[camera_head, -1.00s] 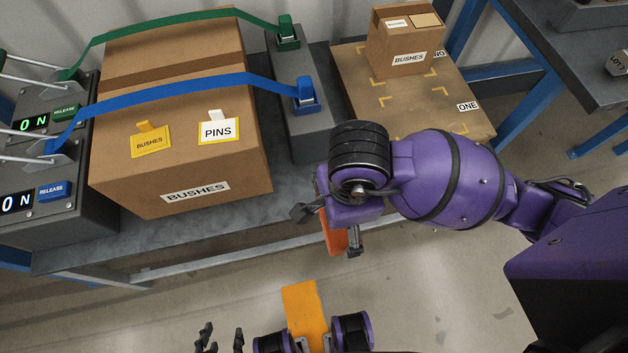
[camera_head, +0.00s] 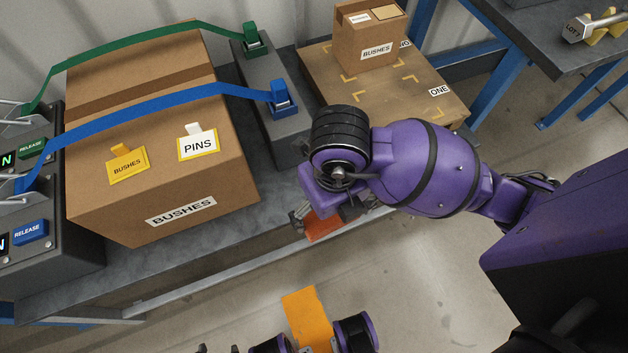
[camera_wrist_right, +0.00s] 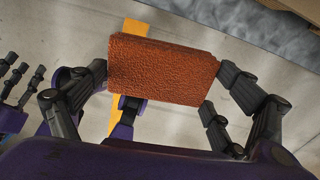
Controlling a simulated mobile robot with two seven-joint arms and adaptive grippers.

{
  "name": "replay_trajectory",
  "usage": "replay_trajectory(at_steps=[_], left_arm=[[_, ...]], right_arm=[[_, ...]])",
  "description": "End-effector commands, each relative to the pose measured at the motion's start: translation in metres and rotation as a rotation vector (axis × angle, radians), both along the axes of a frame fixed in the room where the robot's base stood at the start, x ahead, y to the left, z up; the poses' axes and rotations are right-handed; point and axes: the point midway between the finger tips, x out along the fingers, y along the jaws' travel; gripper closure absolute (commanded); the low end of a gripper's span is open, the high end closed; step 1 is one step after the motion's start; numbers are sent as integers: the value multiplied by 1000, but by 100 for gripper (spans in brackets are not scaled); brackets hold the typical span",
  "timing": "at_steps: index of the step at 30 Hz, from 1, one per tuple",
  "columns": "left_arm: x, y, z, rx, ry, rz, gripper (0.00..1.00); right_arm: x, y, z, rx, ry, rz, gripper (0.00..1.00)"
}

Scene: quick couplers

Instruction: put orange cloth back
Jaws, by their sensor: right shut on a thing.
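The orange cloth (camera_head: 325,227) shows as a small orange piece under my right wrist in the head view, partly hidden by the gripper. In the right wrist view the cloth (camera_wrist_right: 163,68) is a thick, rough-surfaced, block-like piece. My right gripper (camera_head: 321,220) is shut on it, with fingers at both of its ends. It is held in front of the workbench's front edge, to the right of the large BUSHES box (camera_head: 150,195). My left gripper (camera_head: 219,349) shows only as two dark fingertips, apart, at the bottom edge of the head view.
Blue (camera_head: 150,97) and green (camera_head: 140,42) straps cross the large box on the grey bench (camera_head: 235,215). A flat cardboard box (camera_head: 325,75) at the back right carries a small BUSHES box (camera_head: 368,40). Another table (camera_head: 535,60) stands at the far right.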

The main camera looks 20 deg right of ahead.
Motion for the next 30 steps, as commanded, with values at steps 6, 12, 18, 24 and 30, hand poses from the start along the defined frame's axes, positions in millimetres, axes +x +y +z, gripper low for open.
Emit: replay_trajectory(at_steps=[6,12,18,24,30], left_arm=[[-2,0,-3,0,5,0,60],[-4,0,-7,0,9,0,60],[-6,1,-12,-1,14,3,60],[-6,2,-15,0,14,5,60],[-6,3,-16,-1,15,8,60]], right_arm=[[11,-2,-5,-2,1,-2,36],[56,-8,-26,0,1,-3,36],[99,-15,-54,1,4,-2,36],[122,-19,-82,1,2,2,36],[133,-21,-94,0,1,2,36]])
